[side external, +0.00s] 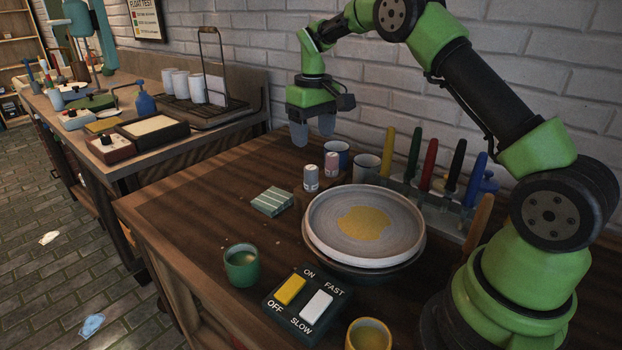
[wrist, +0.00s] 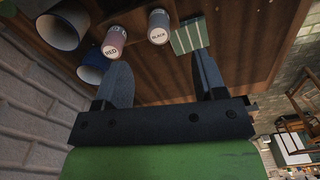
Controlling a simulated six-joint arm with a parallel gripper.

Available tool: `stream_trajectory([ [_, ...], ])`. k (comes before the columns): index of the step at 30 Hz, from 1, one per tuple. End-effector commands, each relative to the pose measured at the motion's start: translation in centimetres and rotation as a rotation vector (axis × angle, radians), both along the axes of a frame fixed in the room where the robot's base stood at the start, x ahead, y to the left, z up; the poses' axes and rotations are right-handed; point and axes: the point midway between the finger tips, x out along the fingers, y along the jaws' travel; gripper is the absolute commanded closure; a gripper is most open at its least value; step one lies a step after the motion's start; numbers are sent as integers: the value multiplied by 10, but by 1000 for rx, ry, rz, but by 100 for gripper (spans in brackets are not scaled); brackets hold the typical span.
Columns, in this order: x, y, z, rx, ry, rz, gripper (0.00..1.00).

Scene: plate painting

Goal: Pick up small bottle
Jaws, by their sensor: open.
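The one labelled BLACK (side external: 311,179) is grey-white and also shows in the wrist view (wrist: 159,27). The one labelled RED (side external: 331,168) is pinkish and also shows in the wrist view (wrist: 114,42). My gripper (side external: 313,136) is above the table, behind and higher than the bottles in the side view. In the wrist view my gripper (wrist: 162,62) has its two fingers wide apart with nothing between them. Both bottles are beyond the fingertips there, apart from them.
A blue-rimmed cup (side external: 337,153) and a pale cup (side external: 367,167) stand close behind the bottles. A striped green block (side external: 272,201) lies left of them. A round plate (side external: 330,237) sits on the wheel at right. Coloured tools (side external: 431,158) stand in a rack near the wall.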

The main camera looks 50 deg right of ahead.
Motion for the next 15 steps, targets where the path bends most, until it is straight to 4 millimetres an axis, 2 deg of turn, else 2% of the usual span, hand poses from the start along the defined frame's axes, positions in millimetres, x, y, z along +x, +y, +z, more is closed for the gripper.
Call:
stream_trajectory([
  [7, 1, -1, -36, 1, 9, 1, 36],
  [15, 4, -3, -62, 1, 6, 1, 36],
])
